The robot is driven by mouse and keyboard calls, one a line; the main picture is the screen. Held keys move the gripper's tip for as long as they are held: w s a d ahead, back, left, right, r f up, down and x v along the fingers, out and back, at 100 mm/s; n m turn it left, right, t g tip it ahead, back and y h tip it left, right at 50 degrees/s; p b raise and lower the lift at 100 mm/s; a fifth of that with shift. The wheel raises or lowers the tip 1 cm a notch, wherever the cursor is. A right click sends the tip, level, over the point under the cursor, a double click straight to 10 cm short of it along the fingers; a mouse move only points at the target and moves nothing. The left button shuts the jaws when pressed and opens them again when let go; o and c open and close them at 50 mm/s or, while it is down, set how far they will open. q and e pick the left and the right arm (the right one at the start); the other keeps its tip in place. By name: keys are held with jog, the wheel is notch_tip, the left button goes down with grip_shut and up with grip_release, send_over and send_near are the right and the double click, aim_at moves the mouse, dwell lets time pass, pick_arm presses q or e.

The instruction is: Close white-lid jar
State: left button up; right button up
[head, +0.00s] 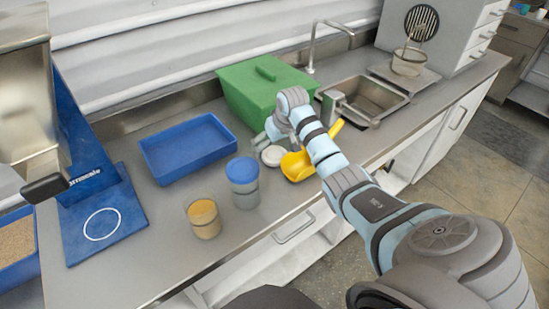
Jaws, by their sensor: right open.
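An open clear jar (203,222) with tan contents stands upright near the counter's front edge, with no lid on it. A round white lid (272,156) lies behind it to the right, left of a yellow scoop (298,165). My right gripper (264,138) reaches in from the right and is open just behind the white lid. Its fingers are small and partly hidden, and I cannot tell whether they touch the lid. A second jar with a blue lid (242,170) stands between the open jar and the white lid. My left gripper is not in view.
A blue tray (188,148) lies behind the jars, and a green box (266,88) stands at the back by the sink (368,98). A blue hopper base (105,222) with a white ring is at left. The counter (150,270) in front of it is bare.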

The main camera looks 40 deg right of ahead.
aim_at(274, 153)
jog(key=shift+s+d+b+x, duration=0.1)
jog(key=shift+b+x, duration=0.2)
jog(key=shift+x, duration=0.6)
jog(key=shift+s+d+b+x, duration=0.1)
jog(key=shift+b+x, duration=0.15)
jog(key=shift+x, duration=0.6)
jog(key=shift+s+d+b+x, duration=0.15)
jog(key=shift+b+x, duration=0.15)
jog(key=shift+x, duration=0.6)
jog(key=shift+w+f, duration=0.1)
jog(key=shift+c, duration=0.4)
jog(key=c, duration=0.8)
